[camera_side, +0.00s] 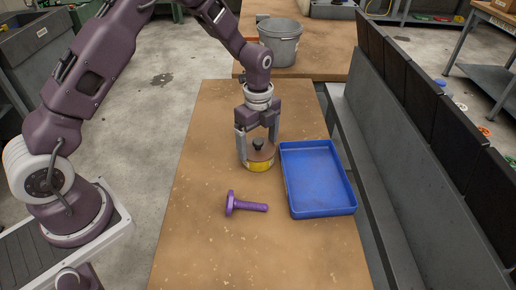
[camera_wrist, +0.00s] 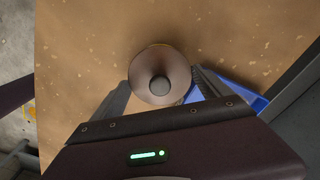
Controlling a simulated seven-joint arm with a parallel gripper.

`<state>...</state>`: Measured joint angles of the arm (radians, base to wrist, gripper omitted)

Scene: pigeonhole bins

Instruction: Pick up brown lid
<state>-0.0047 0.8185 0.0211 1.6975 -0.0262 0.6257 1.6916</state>
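The brown lid (camera_side: 262,154) with a dark knob (camera_side: 258,144) sits on top of a yellow-banded round container (camera_side: 259,166) on the table. In the wrist view the lid (camera_wrist: 148,66) is a brown disc with its knob (camera_wrist: 160,86) near the middle. My gripper (camera_side: 257,147) is directly above the container, pointing down, with its fingers spread on either side of the knob. The wrist view also shows the gripper (camera_wrist: 162,88) open, with a finger to each side of the lid. I cannot tell whether the fingers touch the lid.
A blue tray (camera_side: 318,207) lies just right of the container. A purple tool-like piece (camera_side: 247,205) lies in front, on the wooden table (camera_side: 210,235). A grey bucket (camera_side: 280,45) stands on a table behind. The table's left and front parts are clear.

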